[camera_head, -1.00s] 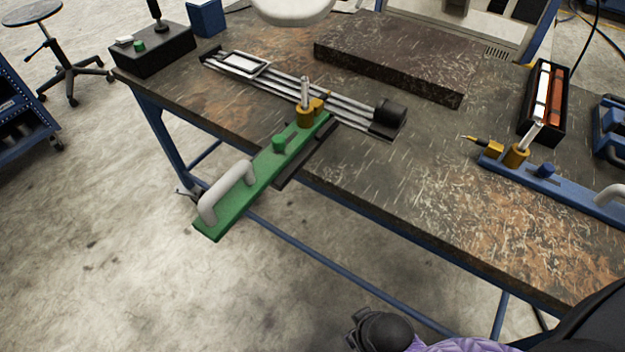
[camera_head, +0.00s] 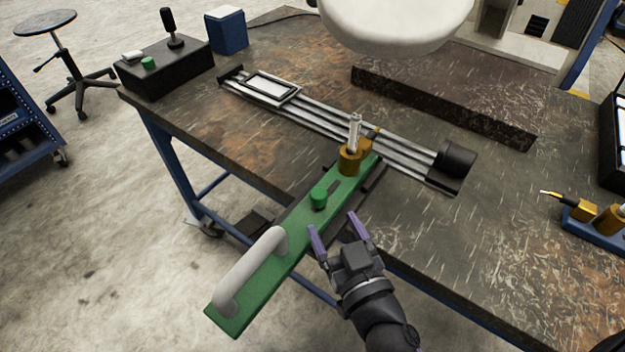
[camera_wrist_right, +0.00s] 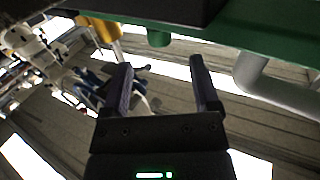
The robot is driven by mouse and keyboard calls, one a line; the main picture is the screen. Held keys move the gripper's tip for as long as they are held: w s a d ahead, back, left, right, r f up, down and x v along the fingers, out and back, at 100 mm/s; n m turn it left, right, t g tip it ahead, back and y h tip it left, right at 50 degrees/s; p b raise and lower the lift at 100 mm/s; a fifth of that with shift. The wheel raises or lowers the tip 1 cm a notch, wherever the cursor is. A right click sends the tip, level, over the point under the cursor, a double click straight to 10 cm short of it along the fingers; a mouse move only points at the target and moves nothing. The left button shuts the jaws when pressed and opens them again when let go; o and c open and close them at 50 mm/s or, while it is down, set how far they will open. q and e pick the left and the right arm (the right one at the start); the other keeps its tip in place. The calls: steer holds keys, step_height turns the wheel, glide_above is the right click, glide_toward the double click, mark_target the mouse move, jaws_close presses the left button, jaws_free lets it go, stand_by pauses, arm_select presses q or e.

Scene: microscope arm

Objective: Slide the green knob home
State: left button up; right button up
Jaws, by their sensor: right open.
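The green knob (camera_head: 318,197) stands on the long green plate (camera_head: 297,222), between a grey handle (camera_head: 250,270) and a brass holder (camera_head: 350,160) with a pale rod. The plate juts past the table's front edge. My right gripper (camera_head: 333,224) is open and empty, just right of the plate and nearer than the knob. It touches nothing that I can see. In the right wrist view, the open fingers (camera_wrist_right: 159,75) point towards the knob (camera_wrist_right: 158,38), with the handle (camera_wrist_right: 280,95) to the right. My left gripper is not in view.
A railed slide (camera_head: 340,120) with a black end block lies behind the plate. A dark slab (camera_head: 440,105) and a white rounded body (camera_head: 395,20) are further back. A blue plate (camera_head: 590,228) with brass parts lies at the right. Bare tabletop (camera_head: 480,240) lies between.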

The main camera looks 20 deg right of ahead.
mark_target(322, 203)
steer(key=w, duration=0.7)
steer(key=shift+w+a, duration=0.1)
steer(key=shift+a, duration=0.15)
jaws_close()
stand_by(1.0)
